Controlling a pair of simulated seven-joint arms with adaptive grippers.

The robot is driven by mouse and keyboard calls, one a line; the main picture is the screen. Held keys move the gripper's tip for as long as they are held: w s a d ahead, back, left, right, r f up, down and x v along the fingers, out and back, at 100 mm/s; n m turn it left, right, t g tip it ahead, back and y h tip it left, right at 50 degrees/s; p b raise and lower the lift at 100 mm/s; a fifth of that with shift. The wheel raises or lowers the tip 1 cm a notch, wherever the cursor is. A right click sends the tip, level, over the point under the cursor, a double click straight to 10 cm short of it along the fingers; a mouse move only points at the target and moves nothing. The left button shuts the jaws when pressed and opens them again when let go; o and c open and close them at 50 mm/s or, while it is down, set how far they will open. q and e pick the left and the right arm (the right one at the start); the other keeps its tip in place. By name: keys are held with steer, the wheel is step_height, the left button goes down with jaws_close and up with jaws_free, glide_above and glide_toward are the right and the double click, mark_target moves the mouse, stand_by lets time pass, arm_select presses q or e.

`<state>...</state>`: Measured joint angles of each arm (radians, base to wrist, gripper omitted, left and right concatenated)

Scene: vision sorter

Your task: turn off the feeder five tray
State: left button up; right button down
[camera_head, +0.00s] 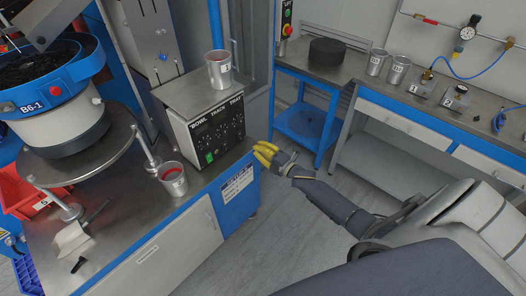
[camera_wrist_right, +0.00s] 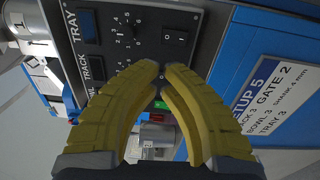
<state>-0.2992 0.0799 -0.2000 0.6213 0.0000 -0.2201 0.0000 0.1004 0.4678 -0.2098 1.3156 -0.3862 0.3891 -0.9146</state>
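The control box (camera_head: 215,128) stands on the left bench, its front panel labelled BOWL, TRACK and TRAY. In the right wrist view the TRAY column holds a dark display (camera_wrist_right: 88,26), a dial (camera_wrist_right: 126,28) and a black O/I switch (camera_wrist_right: 174,38); I cannot tell which way the switch is set. A green lit switch (camera_head: 209,157) is low on the panel, and green also shows between my fingers in the wrist view. My right gripper (camera_head: 266,152) has yellow fingers, tips nearly together and empty, in front of the box's right side. My left gripper is not in view.
A cup of red pieces (camera_head: 219,68) stands on the box, another (camera_head: 173,178) on the bench. The bowl feeder (camera_head: 65,95), marked B6-1, is at left. A SETUP 5 label (camera_head: 237,183) is on the bench's blue side. Open floor (camera_head: 270,235) lies right of the bench.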

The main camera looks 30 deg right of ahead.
steer(key=shift+v, duration=1.2)
steer(key=shift+r, duration=0.1)
